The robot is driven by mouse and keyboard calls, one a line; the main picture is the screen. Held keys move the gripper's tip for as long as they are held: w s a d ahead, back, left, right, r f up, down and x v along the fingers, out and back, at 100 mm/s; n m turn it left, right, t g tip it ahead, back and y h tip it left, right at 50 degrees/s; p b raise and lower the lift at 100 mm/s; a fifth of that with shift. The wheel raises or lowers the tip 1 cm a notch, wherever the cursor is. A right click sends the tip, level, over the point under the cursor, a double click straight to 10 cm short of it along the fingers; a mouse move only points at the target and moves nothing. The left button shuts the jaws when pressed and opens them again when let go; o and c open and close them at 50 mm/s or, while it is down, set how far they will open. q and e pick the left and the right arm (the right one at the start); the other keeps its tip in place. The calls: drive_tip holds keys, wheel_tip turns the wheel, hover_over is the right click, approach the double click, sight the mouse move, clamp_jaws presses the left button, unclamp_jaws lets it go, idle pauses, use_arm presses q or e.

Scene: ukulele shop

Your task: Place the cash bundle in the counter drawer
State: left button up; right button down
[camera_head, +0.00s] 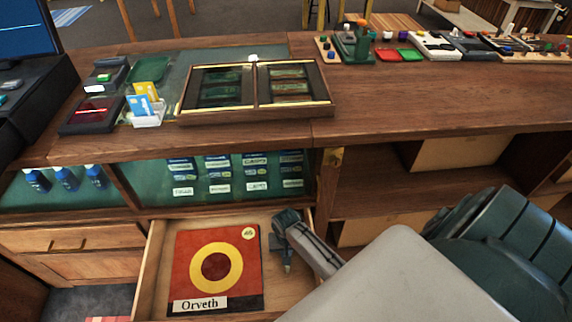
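The counter drawer (152,268) is pulled open at the bottom of the head view. A flat red square item with yellow rings and an "Orveth" label (184,262) lies inside it. My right gripper (281,256) comes in from the right, over the drawer's right part beside the red item, pointing down. Its fingers are small and partly hidden, so I cannot tell whether they are open or shut, or hold anything. I cannot make out a cash bundle; my arm hides part of the drawer's right side. My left gripper is out of view.
The wooden counter top (400,100) is above the drawer. On it are a framed display case (256,115), a card holder (148,121), a card terminal (92,114) and, at the back right, several small items. Open shelves (380,190) lie right of the drawer.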

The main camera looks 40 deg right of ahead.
drive_tip(key=shift+f, duration=0.35)
drive_tip(key=shift+f, duration=0.1)
drive_tip(key=c, duration=1.5)
unclamp_jaws()
wheel_tip(320, 180, up, 12)
drive_tip(key=shift+p, duration=0.4)
